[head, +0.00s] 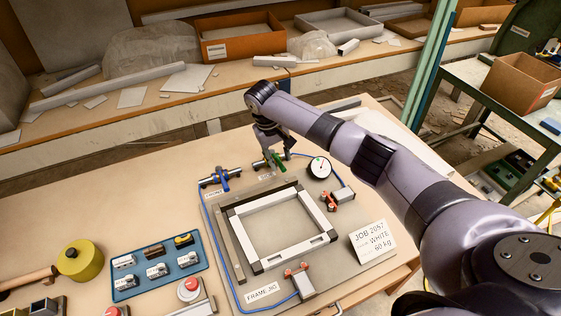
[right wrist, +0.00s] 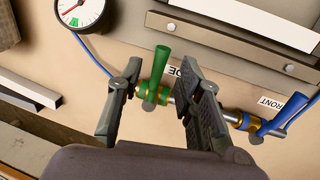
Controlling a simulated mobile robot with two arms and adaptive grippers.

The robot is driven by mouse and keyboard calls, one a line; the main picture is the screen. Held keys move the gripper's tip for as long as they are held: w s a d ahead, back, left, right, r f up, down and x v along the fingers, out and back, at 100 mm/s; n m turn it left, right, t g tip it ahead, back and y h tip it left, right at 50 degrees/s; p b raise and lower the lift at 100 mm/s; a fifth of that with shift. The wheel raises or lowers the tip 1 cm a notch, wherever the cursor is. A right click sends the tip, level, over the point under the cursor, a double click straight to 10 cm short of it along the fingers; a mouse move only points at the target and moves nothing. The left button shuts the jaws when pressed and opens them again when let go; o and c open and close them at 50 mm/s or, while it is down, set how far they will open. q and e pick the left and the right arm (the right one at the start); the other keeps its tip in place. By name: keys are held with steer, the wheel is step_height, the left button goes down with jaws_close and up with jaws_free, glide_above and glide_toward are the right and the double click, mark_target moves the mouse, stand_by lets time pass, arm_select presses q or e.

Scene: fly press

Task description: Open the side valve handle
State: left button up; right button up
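The handle points up the picture, across the pipe. My right gripper (right wrist: 160,110) is open, with one finger on each side of the green valve. I see a gap on the left and cannot tell whether the right finger touches the valve. In the head view the right gripper (head: 274,152) hangs over the green handle (head: 279,164) and partly hides it. My left gripper is not in view.
A blue-handled valve (right wrist: 270,128) labelled "FRONT" sits close by on the same line. A round gauge (head: 319,167) stands right of the green valve. A white frame (head: 240,236) lies in the fixture in front, with red-handled clamps (head: 341,198) around it.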

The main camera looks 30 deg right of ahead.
mark_target(281, 165)
steer(key=shift+d+f, duration=0.25)
steer(key=shift+f, duration=1.3)
jaws_close()
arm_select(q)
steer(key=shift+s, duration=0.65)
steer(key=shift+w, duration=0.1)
